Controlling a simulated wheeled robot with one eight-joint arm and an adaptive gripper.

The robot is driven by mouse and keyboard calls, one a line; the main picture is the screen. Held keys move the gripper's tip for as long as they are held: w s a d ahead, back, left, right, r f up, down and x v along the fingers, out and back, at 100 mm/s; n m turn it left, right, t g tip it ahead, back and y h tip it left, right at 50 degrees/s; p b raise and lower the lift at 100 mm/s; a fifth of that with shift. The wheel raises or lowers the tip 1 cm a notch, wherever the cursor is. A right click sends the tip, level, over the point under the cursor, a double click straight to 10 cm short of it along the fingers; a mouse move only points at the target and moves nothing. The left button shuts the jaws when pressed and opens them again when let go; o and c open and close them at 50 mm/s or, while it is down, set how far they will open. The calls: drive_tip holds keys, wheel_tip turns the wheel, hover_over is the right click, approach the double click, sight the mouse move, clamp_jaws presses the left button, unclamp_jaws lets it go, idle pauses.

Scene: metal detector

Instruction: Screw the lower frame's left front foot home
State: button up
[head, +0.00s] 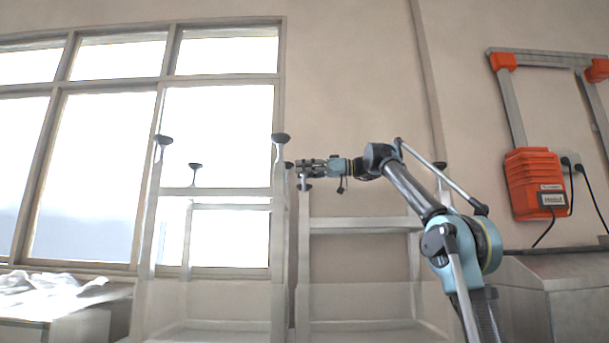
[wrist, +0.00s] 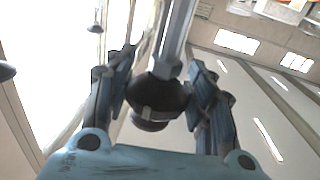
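The foot (wrist: 158,95) is a dark, round-flanged piece on a pale metal stem with a nut. It sits between the two fingers of my gripper (wrist: 160,90) in the wrist view, and both finger pads appear to meet its sides. In the head view my gripper (head: 308,166) reaches in from the right, level, at the top of the left post of the right-hand metal frame (head: 360,224). The fingers hide most of that foot there. How far its thread is in is hidden.
Another metal frame (head: 215,193) stands close on the left, with dark feet (head: 281,139) on its upright posts near my gripper. A further foot (head: 440,165) tops the right frame's other side. An orange box (head: 535,182) with cables hangs on the wall at right.

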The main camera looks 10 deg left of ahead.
drive_tip(key=shift+m+t, duration=0.4)
drive_tip(key=shift+t, duration=0.3)
drive_tip(key=m+t, duration=0.2)
drive_tip(key=t, duration=0.1)
drive_tip(key=m+t, duration=0.2)
drive_tip(key=t, duration=0.2)
drive_tip(key=shift+s+m+h, duration=0.1)
drive_tip(key=shift+m+h, duration=0.2)
drive_tip(key=shift+h, duration=0.1)
drive_tip(key=m+t+h, duration=0.2)
drive_tip(key=t, duration=0.1)
drive_tip(key=m+t+h, duration=0.1)
drive_tip(key=m+t, duration=0.1)
drive_tip(key=t, duration=0.1)
drive_tip(key=shift+m+h, duration=0.4)
drive_tip(key=shift+t, duration=0.5)
drive_tip(key=shift+m+t+h, duration=1.1)
drive_tip(key=shift+m+h, duration=0.3)
drive_tip(key=shift+h, duration=0.3)
drive_tip(key=m+t+h, duration=0.2)
drive_tip(key=m+h, duration=0.1)
drive_tip(key=h, duration=0.1)
drive_tip(key=shift+a+h, duration=0.15)
drive_tip(key=shift+h, duration=0.15)
drive_tip(key=shift+m+t+h, duration=0.5)
drive_tip(key=shift+m+h, duration=1.7)
drive_tip(key=shift+h, duration=1.3)
